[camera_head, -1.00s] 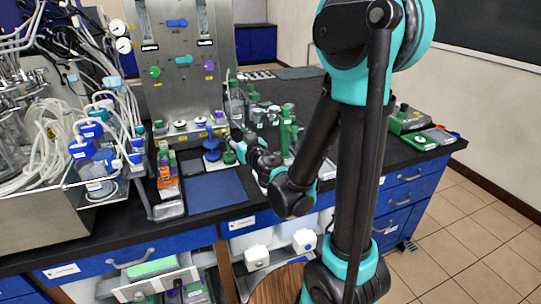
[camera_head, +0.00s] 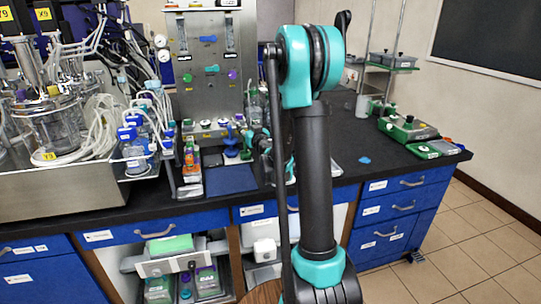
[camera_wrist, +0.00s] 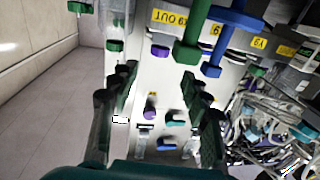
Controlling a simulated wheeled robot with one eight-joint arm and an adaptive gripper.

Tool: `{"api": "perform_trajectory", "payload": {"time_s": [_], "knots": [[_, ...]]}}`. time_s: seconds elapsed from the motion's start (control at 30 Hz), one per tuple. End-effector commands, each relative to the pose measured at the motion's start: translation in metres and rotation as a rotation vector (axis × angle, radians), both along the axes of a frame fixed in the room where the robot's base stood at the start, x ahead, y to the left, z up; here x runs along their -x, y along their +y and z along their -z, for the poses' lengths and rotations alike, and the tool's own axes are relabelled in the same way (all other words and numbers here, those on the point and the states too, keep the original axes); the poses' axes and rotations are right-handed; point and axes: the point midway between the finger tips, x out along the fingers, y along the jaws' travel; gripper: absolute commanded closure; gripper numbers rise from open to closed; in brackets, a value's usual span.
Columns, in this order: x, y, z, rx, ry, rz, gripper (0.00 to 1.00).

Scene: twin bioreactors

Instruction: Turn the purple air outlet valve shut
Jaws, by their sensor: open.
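My gripper (camera_wrist: 158,76) is open and empty in the wrist view, its dark fingers pointing up the picture at the steel panel. A purple valve (camera_wrist: 160,51) shows just beyond and between the fingertips, apart from them. A second purple knob (camera_wrist: 150,113) shows between the fingers, farther down the picture, with a teal-blue knob beside it. In the head view a purple knob (camera_head: 232,75) is on the right of the panel (camera_head: 206,100). I cannot read which purple one is the air outlet.
A green T-handle (camera_wrist: 190,55) and a blue one (camera_wrist: 212,68) hang close to the right fingertip in the wrist view. Tubing and glass vessels (camera_head: 55,125) crowd the left. Bottles stand before the panel. The black counter (camera_head: 345,140) is partly clear on the right.

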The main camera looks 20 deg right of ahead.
Motion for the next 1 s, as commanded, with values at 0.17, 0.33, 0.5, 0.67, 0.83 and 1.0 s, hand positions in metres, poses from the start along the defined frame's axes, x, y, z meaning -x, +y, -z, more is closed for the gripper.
{"api": "perform_trajectory", "payload": {"time_s": [0.17, 0.33, 0.5, 0.67, 0.83, 1.0], "knots": [[-0.027, -0.005, 0.000, 0.000, 0.000, 0.006, 0.52], [-0.055, -0.001, 0.000, 0.000, 0.000, 0.006, 0.52], [-0.085, 0.003, 0.000, 0.000, 0.000, 0.006, 0.52], [-0.113, 0.007, 0.000, 0.000, 0.000, 0.006, 0.52], [-0.125, 0.005, 0.000, 0.000, 0.000, -0.055, 0.52], [-0.125, 0.006, 0.000, 0.000, 0.000, -0.173, 0.52]]}}
